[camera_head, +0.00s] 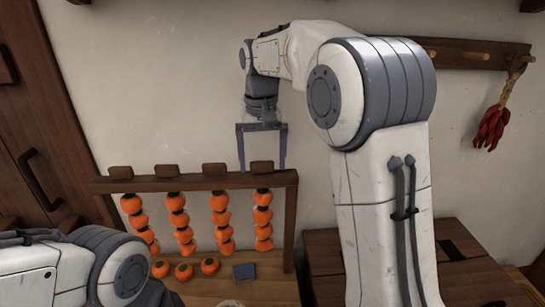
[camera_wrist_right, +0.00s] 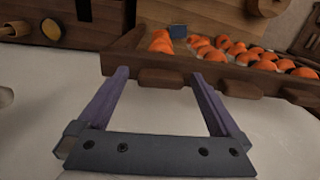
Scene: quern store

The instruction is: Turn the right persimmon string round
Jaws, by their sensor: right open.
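The right persimmon string (camera_head: 263,221) hangs from the right end of a wooden rack, several orange fruits one under another. Its brown wooden block (camera_head: 262,167) sits on top of the rack's bar (camera_head: 190,184). My right gripper (camera_head: 262,169) points down over this block, open, with one finger on each side of it in the picture. In the right wrist view the block (camera_wrist_right: 160,78) shows between the two fingertips, with a gap on each side. The string's fruits (camera_wrist_right: 160,42) show beyond the bar. Only my left arm shows at lower left; its gripper is out of view.
Other persimmon strings (camera_head: 180,222) hang to the left, each under its own block. Three loose persimmons (camera_head: 184,272) and a small blue-grey square (camera_head: 244,271) lie below. Dried red peppers (camera_head: 492,127) hang from a peg rail (camera_head: 450,53) at right. A dark wooden chest (camera_head: 325,262) stands at lower right.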

